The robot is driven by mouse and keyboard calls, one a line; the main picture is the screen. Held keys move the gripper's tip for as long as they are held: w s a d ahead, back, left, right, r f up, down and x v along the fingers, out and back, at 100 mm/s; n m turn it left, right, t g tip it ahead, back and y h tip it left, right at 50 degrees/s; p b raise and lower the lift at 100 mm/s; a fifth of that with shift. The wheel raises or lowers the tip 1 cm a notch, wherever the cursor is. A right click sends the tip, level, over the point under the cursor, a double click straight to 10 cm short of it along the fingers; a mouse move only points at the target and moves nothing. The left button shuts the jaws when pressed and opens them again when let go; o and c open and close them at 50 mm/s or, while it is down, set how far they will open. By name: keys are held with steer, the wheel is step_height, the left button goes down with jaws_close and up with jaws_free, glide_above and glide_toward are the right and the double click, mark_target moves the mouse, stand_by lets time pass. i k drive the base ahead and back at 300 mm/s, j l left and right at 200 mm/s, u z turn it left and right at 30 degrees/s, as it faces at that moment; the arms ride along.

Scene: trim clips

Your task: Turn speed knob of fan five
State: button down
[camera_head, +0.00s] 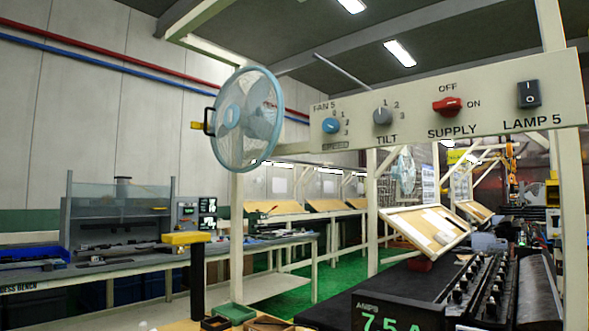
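The cream control panel (425,110) spans the upper right. At its left end, under the label "FAN 5", is a small round blue knob (330,126) with numbers around it. The fan (240,120), with a pale blue rim and hub, is mounted just left of the panel. My gripper is not in view, and nothing touches the knob.
Right of the blue knob are a grey TILT knob (382,116), a red SUPPLY switch (447,105) and a black LAMP 5 rocker (528,94). Below stand a black box with a green display (392,315) and a tilted board (425,232). A workbench (130,265) runs along the left.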

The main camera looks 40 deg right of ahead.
mark_target(330, 126)
steer(key=j+z, duration=0.1)
steer(key=z, duration=1.75)
steer(key=k+l, duration=0.05)
steer(key=l, duration=0.05)
